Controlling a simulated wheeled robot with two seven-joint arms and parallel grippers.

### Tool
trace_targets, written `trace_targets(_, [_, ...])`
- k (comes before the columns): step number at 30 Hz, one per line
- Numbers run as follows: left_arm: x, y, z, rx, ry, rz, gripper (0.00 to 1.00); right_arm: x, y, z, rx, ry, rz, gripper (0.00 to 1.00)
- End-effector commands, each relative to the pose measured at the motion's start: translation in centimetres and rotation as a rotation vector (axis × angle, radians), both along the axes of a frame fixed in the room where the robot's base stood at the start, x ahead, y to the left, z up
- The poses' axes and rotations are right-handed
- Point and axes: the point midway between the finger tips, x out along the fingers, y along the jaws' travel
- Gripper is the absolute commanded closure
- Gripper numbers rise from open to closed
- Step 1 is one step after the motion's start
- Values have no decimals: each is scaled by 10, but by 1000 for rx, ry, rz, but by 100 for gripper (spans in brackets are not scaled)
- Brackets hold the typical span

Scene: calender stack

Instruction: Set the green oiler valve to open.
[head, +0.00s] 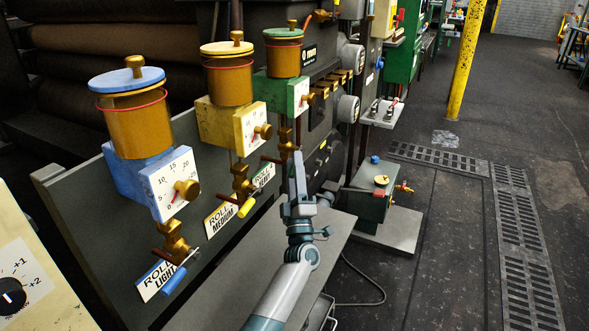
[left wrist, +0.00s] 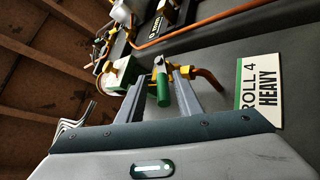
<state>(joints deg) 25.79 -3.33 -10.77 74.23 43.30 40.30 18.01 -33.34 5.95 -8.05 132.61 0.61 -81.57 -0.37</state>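The green oiler (head: 283,55) has a green lid, an amber cup and a green dial box, and hangs on the grey panel. Its brass valve (head: 285,136) sits below the box. In the left wrist view the valve's green handle (left wrist: 163,90) shows, with the dial box (left wrist: 120,77) to its left. My left gripper (head: 298,162) is in front of this valve and hides the handle in the head view. In the left wrist view its two fingers (left wrist: 161,84) are apart, with the green handle between them; contact is unclear. My right gripper is not in view.
The yellow oiler (head: 229,80) and blue oiler (head: 139,115) are to the left, with a yellow valve handle (head: 246,207) and blue valve handle (head: 175,281). A ROLL 4 HEAVY label (left wrist: 262,90) is right of the fingers. A small green box (head: 372,190) stands to the right.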

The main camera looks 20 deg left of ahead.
Motion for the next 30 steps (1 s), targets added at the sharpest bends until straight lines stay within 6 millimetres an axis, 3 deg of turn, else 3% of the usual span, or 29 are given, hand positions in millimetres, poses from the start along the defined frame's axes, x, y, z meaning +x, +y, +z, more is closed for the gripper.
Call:
trace_targets(11, [-3,-1,-7,0,6,0,68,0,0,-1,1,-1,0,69])
trace_targets(20, [-28,-12,-19,-1,4,-2,68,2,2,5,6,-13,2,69])
trace_targets(24, [-49,-20,-18,-2,4,-1,68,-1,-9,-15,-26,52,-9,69])
trace_targets(30, [-69,-27,-19,0,5,-1,68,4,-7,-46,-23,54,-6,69])
